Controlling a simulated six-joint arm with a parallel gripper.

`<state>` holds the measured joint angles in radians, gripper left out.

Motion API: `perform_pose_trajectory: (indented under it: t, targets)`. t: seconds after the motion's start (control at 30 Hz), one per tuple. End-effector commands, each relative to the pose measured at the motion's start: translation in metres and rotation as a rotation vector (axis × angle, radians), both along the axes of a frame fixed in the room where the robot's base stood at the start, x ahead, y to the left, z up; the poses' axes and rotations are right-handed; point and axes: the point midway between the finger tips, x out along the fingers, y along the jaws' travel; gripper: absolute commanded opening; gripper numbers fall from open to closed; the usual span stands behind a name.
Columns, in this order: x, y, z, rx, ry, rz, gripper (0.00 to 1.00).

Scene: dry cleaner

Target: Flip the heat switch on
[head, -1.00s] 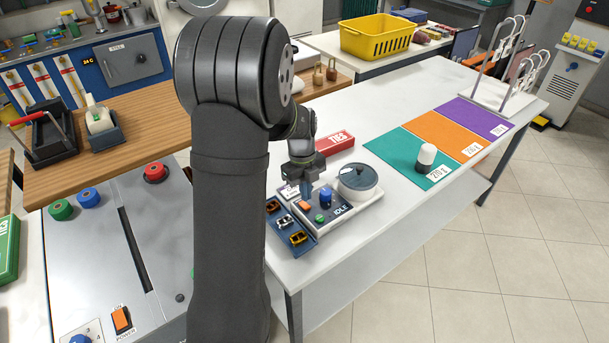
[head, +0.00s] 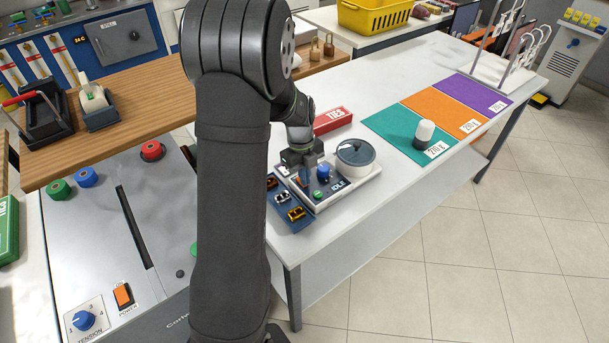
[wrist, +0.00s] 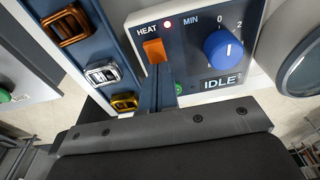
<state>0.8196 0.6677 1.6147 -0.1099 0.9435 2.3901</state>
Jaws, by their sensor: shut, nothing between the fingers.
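The heat switch is an orange rocker (wrist: 154,51) under the HEAT label on a dark blue control panel (wrist: 188,35) in the wrist view. In the head view my gripper (head: 304,178) points down over the panel's left part and hides the switch. A blue dial (wrist: 223,49) marked MIN and an IDLE display (wrist: 220,84) are to the right of the switch. A green button (head: 318,194) is below the dial.
A round lidded pot (head: 356,153) is right of the panel. A blue tray (head: 276,212) with several metal buckles is on its left. A red TIES box (head: 332,120) lies behind. A white-topped weight (head: 423,133) stands on the green mat (head: 385,125).

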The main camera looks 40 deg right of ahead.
Motion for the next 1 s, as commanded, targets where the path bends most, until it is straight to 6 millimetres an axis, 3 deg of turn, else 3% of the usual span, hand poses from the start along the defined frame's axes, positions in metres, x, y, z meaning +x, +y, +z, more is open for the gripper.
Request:
perform_pose_trajectory:
  t: [0.33,0.73,0.87,1.0]
  targets:
    - [0.014,0.001,0.001,0.003,0.001,0.002,0.00]
    - [0.015,0.000,0.005,0.001,0.000,0.000,0.00]
    - [0.017,0.000,0.018,-0.001,-0.002,0.000,0.00]
    - [0.021,0.000,0.047,-0.002,-0.003,0.001,0.00]
